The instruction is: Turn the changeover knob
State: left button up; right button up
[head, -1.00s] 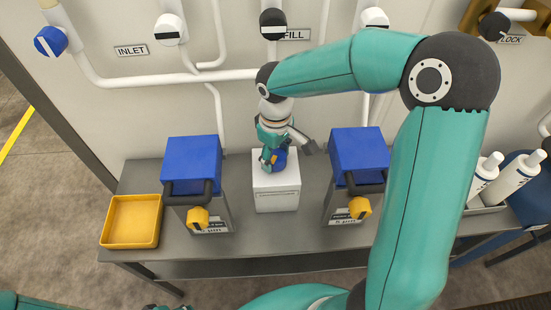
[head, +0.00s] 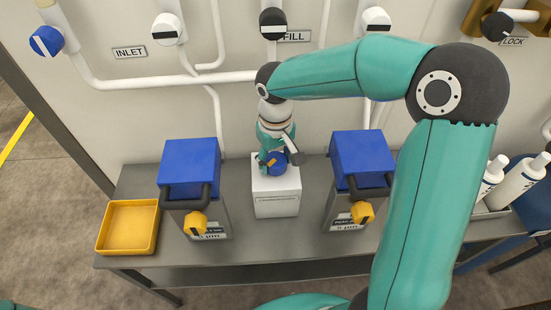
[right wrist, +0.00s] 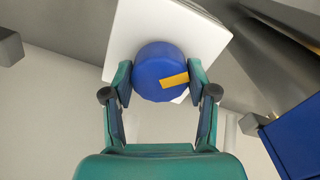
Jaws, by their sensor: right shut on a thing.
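The changeover knob (head: 277,164) is a blue round knob with an orange-yellow pointer bar, on top of a white box (head: 276,206) in the middle of the bench. In the right wrist view the knob (right wrist: 154,68) sits between the two fingertips of my right gripper (right wrist: 160,82), which is shut on its sides. There the bar points right and slightly up, toward the right finger. In the head view my right gripper (head: 272,158) comes from above and partly hides the knob. My left gripper is not in view.
Two grey units with blue tops (head: 189,162) (head: 361,157) and yellow knobs stand either side of the white box. A yellow tray (head: 128,228) lies at the bench's left end. White bottles (head: 514,184) stand at right. Pipes and valve knobs line the wall behind.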

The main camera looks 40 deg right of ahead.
aim_at(275, 159)
jog(key=o, duration=1.2)
jog(key=shift+c, duration=0.2)
notch_tip(275, 159, up, 12)
